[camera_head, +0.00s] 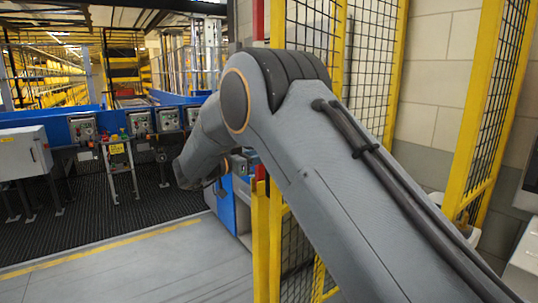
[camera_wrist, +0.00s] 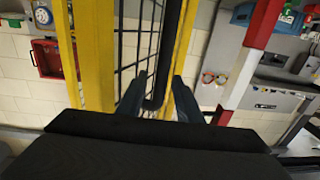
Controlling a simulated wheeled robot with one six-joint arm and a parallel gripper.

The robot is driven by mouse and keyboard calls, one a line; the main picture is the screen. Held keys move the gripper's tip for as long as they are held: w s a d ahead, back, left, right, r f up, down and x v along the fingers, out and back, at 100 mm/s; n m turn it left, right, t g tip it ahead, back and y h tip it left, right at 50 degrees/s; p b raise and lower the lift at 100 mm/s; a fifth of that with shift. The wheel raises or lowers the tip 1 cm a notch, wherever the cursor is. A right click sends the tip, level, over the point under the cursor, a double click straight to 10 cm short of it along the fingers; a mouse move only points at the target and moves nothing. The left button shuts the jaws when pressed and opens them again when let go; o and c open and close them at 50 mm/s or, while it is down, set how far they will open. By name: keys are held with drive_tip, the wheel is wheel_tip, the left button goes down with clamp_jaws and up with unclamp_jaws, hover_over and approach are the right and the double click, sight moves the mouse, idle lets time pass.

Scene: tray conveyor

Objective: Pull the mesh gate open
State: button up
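The mesh gate has a yellow frame (camera_wrist: 183,45) with black wire mesh, and a black bar handle (camera_wrist: 168,45) runs along it in the wrist view. My gripper (camera_wrist: 160,77) has its two dark fingers apart, one on each side of the handle's lower bent end. A small gap shows between the left finger and the handle; the right finger is close to it, and contact cannot be told. In the head view my arm hides the gripper and the handle. Yellow-framed mesh (camera_head: 300,232) shows below and behind my arm there.
A yellow post (camera_wrist: 95,50) stands left of the mesh, and a red-and-white post (camera_wrist: 245,60) stands right. A red box (camera_wrist: 46,58) hangs on the block wall. In the head view, a blue conveyor (camera_head: 60,130) and grey cabinet (camera_head: 25,152) stand left, with clear floor (camera_head: 150,270) before them.

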drive_tip(key=shift+s+a, duration=0.1)
drive_tip(key=b+v, duration=0.2)
drive_tip(key=v, duration=0.5)
drive_tip(key=shift+a, duration=0.25)
drive_tip(key=shift+s, duration=0.15)
